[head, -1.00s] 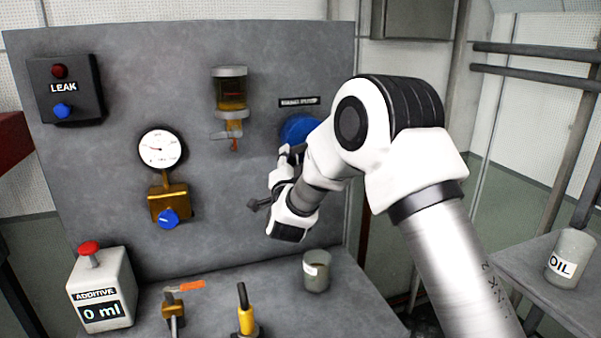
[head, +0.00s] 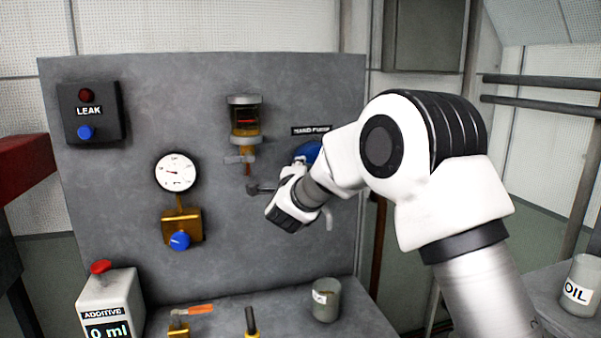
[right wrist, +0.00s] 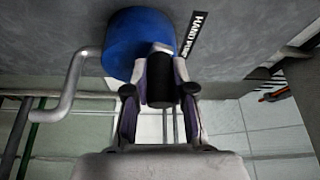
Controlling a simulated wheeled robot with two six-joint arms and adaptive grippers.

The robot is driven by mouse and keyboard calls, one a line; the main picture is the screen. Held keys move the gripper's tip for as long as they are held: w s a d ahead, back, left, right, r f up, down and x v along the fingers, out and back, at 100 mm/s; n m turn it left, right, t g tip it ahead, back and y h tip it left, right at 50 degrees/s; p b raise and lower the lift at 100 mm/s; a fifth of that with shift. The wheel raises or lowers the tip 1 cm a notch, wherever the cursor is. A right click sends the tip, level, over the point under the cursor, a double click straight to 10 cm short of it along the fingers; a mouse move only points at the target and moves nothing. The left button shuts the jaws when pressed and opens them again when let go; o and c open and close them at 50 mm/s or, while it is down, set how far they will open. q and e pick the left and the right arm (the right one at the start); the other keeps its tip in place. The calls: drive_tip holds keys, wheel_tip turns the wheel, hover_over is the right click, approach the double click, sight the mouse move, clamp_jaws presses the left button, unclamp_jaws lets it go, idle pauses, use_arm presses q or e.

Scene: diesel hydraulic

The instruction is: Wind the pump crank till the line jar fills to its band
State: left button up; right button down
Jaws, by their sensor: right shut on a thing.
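The blue hand pump (head: 308,152) is on the grey panel, mostly hidden by my right arm. It shows large in the right wrist view (right wrist: 138,45), with a bent grey pipe at its left. My right gripper (right wrist: 158,95) is shut on the black crank grip (right wrist: 160,80), in front of the pump. In the head view my right gripper (head: 297,172) covers the crank. The line jar (head: 246,108) hangs on the panel left of the pump. It has amber liquid and a red band (head: 246,122); the exact level is too small to tell. My left gripper is out of view.
A pressure gauge (head: 176,172) with a blue knob (head: 180,240) and a leak box (head: 90,112) are on the panel's left. The additive dispenser (head: 110,302) and a grey cup (head: 326,300) stand on the bench. An oil jar (head: 580,286) stands far right.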

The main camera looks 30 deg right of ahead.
drive_tip(key=c, duration=1)
unclamp_jaws()
drive_tip(key=shift+w, duration=0.1)
drive_tip(key=v, duration=1.2)
drive_tip(key=shift+f, duration=0.1)
